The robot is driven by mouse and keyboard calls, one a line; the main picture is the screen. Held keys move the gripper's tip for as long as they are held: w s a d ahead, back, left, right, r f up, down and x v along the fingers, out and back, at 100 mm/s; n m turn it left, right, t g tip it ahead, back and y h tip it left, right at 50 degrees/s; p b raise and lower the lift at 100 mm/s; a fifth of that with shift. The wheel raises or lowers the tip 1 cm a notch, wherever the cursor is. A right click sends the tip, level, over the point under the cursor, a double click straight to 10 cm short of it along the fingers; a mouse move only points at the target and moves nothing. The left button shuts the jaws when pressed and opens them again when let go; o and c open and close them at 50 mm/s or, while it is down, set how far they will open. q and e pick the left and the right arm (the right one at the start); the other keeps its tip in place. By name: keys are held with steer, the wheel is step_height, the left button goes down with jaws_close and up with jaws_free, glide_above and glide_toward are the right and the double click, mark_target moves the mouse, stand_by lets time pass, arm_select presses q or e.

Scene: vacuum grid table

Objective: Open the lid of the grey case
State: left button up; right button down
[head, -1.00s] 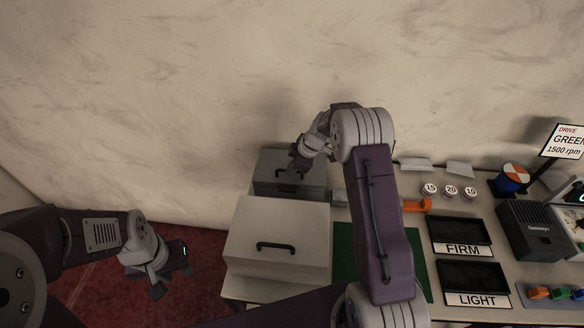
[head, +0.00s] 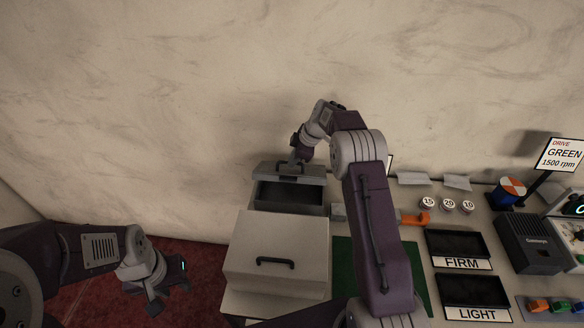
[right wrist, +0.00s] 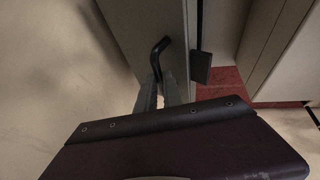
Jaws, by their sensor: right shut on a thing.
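The grey case (head: 290,210) stands at the back left of the table, with its lid (head: 315,179) partly raised and tilted. A dark opening shows in front, below the lid. My right gripper (head: 298,163) is shut on the lid's dark handle (head: 283,168). In the right wrist view, the fingertips (right wrist: 160,88) meet the black handle (right wrist: 159,53) on the grey lid (right wrist: 130,20). My left gripper (head: 172,293) is open and empty, low on the left over the red floor, away from the case.
A larger light case (head: 250,245) with a dark handle stands in front of the grey case. A green mat (head: 345,262), an orange part, numbered discs, and FIRM and LIGHT trays (head: 458,243) lie to the right. A plain wall rises close behind.

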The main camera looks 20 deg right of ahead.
steer(key=shift+w+d+r+p, duration=0.4)
steer(key=shift+w+p, duration=0.1)
steer(key=shift+w, duration=0.1)
steer(key=shift+w+d+p, duration=0.15)
steer(key=shift+w+p, duration=0.25)
